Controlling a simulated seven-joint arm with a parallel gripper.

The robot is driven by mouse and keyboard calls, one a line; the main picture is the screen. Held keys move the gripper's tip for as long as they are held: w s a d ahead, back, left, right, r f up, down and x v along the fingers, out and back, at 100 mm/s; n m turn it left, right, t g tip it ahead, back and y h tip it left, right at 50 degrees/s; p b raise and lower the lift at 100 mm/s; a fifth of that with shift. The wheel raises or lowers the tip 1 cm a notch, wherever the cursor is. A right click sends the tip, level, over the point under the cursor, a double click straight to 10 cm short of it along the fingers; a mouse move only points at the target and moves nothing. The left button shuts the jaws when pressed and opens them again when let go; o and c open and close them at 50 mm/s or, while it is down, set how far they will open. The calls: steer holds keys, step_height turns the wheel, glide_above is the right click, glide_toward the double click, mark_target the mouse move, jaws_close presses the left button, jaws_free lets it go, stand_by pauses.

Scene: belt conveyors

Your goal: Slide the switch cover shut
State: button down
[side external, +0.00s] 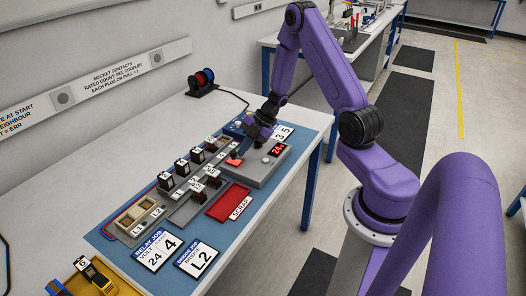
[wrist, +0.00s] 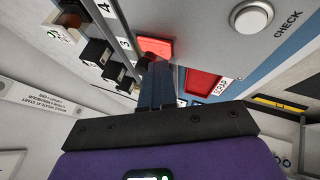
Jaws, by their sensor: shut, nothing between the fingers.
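The switch cover looks to be the red piece (side external: 234,161) on the left part of the grey control box (side external: 262,173). It also shows in the wrist view (wrist: 155,48), just beyond my fingertips. My gripper (side external: 240,153) is shut and empty, with its fingers pointing down at the cover. In the wrist view the closed fingers (wrist: 157,66) overlap the near edge of the cover. I cannot tell whether they touch it. Whatever lies under the cover is hidden.
A red display (side external: 278,149) and a white CHECK button (wrist: 252,17) are on the box. Several dark relays (side external: 182,167) stand in a numbered row to the left. A red scrap tray (side external: 229,201) lies in front. Job cards (side external: 160,254) lie on the blue mat (side external: 217,244).

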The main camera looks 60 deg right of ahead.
steer(key=s, duration=0.2)
steer(key=s+d, duration=0.1)
steer(key=s, duration=0.1)
steer(key=shift+d, duration=0.1)
steer(key=v, duration=1)
steer(key=w+a+r+m+t+h, duration=0.2)
steer(key=w+a+r+h, duration=0.15)
steer(key=a, duration=0.45)
steer(key=w+a+r+m+t+h, duration=0.1)
steer(key=w+a+r+m+h, duration=0.15)
steer(key=a+r, duration=0.4)
steer(key=s+a+m+g, duration=0.1)
steer(key=s+a+g, duration=0.2)
steer(key=s, duration=1)
steer(key=s+a+m+g, duration=0.1)
steer(key=s+a+g, duration=0.3)
steer(key=s, duration=1)
steer(key=a, duration=0.3)
steer(key=shift+a+m, duration=0.2)
steer(key=shift+m, duration=0.15)
steer(key=shift+s, duration=0.1)
